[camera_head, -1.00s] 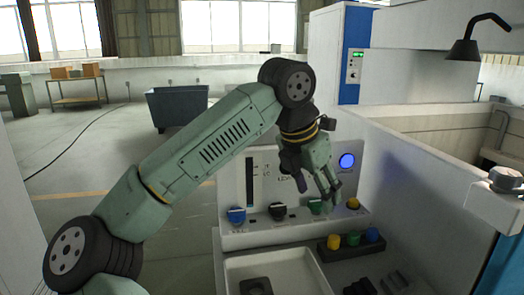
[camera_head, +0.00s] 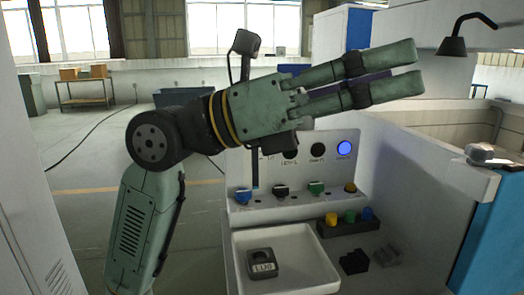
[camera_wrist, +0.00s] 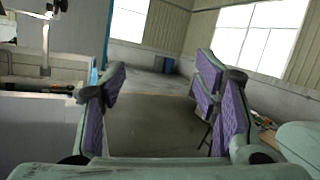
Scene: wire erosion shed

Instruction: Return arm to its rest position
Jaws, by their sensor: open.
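My green gripper (camera_head: 408,68) is raised in the upper middle of the head view, its fingers pointing right. It is held above and in front of the white control panel (camera_head: 236,208). In the wrist view my gripper (camera_wrist: 165,105) shows its two purple-padded fingers wide apart, with nothing between them but distant floor. My arm is bent, its lower link rising at the lower left of the head view. Part of the panel's upper face is hidden behind my gripper.
A white tray (camera_head: 326,278) holds a dark block labelled LUB (camera_head: 262,264). A dark rack (camera_head: 348,228) carries yellow, green and blue knobs. Dark blocks (camera_head: 354,262) lie right of the tray. A lamp (camera_head: 455,46) hangs at the upper right. A dark bin (camera_head: 180,97) stands behind.

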